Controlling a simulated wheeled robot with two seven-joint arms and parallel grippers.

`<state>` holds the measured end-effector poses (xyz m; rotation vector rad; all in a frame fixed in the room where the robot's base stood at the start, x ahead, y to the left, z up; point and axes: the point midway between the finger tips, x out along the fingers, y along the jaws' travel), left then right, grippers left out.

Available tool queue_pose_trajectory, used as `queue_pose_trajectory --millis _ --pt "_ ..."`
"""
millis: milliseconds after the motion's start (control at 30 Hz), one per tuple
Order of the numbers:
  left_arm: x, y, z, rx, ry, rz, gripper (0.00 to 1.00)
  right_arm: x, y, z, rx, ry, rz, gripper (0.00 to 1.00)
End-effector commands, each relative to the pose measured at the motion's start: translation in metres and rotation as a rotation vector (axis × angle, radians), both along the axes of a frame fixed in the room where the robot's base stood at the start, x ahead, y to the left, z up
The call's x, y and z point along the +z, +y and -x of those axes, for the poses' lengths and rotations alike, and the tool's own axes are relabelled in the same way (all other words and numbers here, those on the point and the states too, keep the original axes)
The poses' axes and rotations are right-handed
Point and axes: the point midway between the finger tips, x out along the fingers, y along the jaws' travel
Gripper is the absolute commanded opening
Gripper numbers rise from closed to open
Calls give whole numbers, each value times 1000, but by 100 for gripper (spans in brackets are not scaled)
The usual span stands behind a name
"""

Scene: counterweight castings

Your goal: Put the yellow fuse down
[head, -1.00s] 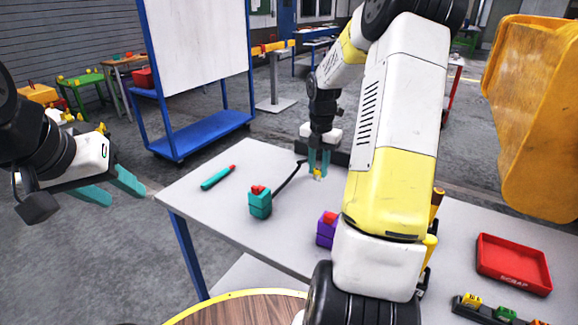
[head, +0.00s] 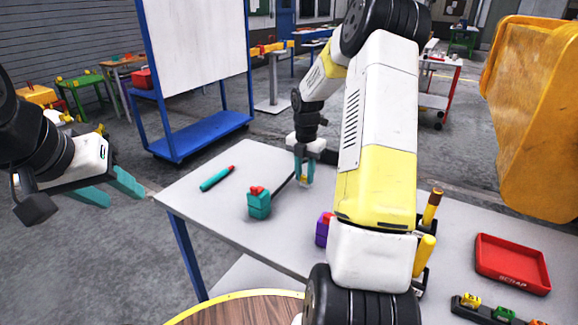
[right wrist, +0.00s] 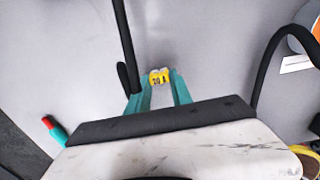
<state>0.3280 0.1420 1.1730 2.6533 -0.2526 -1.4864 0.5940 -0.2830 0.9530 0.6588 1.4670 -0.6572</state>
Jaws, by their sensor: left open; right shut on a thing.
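The yellow fuse (right wrist: 159,77) is between the fingertips of my right gripper (right wrist: 158,88) in the right wrist view, its printed marking facing the camera. In the head view my right gripper (head: 304,172) points down over the table, shut on the fuse (head: 303,181), of which only a small yellow part shows. I cannot tell whether the fuse touches the table top. My left gripper (head: 108,192) is open and empty, off the table's left side above the floor.
On the grey table (head: 225,215) are a teal block with a red top (head: 259,203), a teal and red marker-like tool (head: 217,179), a purple block (head: 323,230) and a red scrap tray (head: 512,263). A small rack of coloured fuses (head: 487,308) sits at the front right. The table's left part is mostly clear.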

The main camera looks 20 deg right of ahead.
Motion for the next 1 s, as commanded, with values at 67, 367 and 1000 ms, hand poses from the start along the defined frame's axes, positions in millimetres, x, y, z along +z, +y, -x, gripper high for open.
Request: queue_pose_trajectory --millis 67,367,1000 --pt "0 0 0 0 0 0 45 -1 0 0 0 1 -1 36" --pt "0 0 0 0 0 0 45 -1 0 0 0 0 0 48" --pt "0 0 0 0 0 0 45 96 0 0 0 -3 1 48"
